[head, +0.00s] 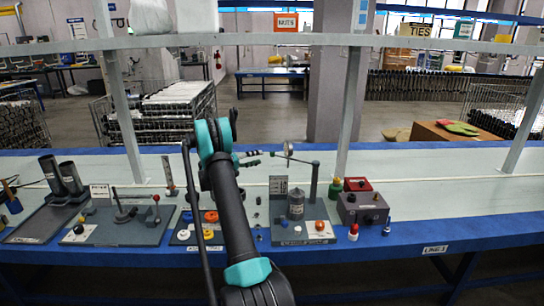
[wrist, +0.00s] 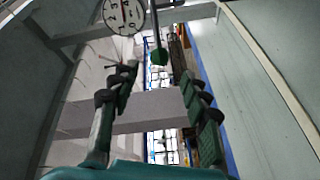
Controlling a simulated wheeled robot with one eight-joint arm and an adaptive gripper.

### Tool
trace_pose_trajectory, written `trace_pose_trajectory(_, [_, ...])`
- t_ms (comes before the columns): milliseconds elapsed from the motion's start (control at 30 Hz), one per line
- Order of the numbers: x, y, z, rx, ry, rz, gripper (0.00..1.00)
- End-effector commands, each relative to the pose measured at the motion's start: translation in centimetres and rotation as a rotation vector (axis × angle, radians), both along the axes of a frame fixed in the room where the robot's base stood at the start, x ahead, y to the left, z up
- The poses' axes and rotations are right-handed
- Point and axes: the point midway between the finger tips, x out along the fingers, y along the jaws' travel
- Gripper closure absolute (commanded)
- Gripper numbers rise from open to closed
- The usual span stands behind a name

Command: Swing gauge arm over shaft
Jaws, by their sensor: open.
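The round dial gauge (head: 288,149) sits at the free end of the thin gauge arm (head: 302,160), which runs to the top of an upright post (head: 313,183). Below it on the fixture board stands a grey cylinder (head: 296,205); I cannot clearly make out the shaft. My gripper (head: 262,157) is just left of the gauge, high above the bench. In the wrist view my gripper (wrist: 160,72) is open and empty, fingers apart. The dial (wrist: 124,15) and a rod with a green ball (wrist: 160,56) show ahead, near the fingertips; contact cannot be told.
To the left are a lever board (head: 118,228) and a board with dark tubes (head: 50,215). A parts tray (head: 198,228) lies beside my arm. A shelf rail (head: 400,42) crosses above; the far-right bench is clear.

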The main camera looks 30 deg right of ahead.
Motion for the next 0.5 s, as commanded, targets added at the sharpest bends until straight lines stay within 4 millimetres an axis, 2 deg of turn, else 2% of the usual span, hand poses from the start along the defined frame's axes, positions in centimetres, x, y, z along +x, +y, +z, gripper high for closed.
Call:
trace_pose_trajectory(33, [-0.2,-1.1,0.0,0.000,0.000,-0.002,0.54])
trace_pose_trajectory(233, [-0.7,-4.9,0.0,0.000,0.000,-0.003,0.54])
trace_pose_trajectory(500, [-1.1,-8.2,0.0,0.000,0.000,-0.001,0.54])
